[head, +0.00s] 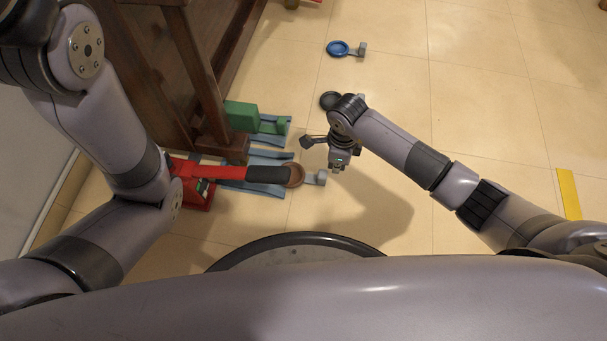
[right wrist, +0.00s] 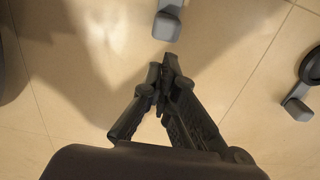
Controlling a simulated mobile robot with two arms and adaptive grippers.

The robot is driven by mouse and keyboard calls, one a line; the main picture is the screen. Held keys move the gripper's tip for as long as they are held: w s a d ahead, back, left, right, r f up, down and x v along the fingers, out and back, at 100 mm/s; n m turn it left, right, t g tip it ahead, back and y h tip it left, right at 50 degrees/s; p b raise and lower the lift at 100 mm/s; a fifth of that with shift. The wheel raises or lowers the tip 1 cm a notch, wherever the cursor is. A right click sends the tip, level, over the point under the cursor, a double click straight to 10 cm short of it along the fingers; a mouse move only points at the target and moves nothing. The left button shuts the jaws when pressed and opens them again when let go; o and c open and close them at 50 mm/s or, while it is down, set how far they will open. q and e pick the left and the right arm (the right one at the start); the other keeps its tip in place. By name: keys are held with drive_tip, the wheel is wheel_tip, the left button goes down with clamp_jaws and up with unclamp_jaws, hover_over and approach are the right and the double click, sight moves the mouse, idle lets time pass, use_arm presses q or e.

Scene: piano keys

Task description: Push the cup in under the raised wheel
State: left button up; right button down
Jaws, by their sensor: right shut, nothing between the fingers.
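A brown round cup (head: 294,175) with a grey tab (head: 315,178) lies on the floor beside the dark end of the jack handle. A grey tab also shows at the top of the right wrist view (right wrist: 167,24). My right gripper (head: 305,142) is shut and empty, above the floor just beyond the brown cup. In the right wrist view its fingertips (right wrist: 166,62) meet just short of the tab, with a gap in the picture. The piano leg (head: 222,145) stands left of the cup. I cannot make out its wheel. My left gripper is out of view.
A red jack (head: 198,192) with a long handle (head: 230,173) lies by the leg. Blue strips (head: 262,187) and a green block (head: 241,116) are close. A blue cup (head: 338,48) and a dark cup (head: 329,99) lie farther off. The floor right is mostly clear.

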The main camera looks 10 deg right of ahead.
sight(315, 179)
idle(0.3)
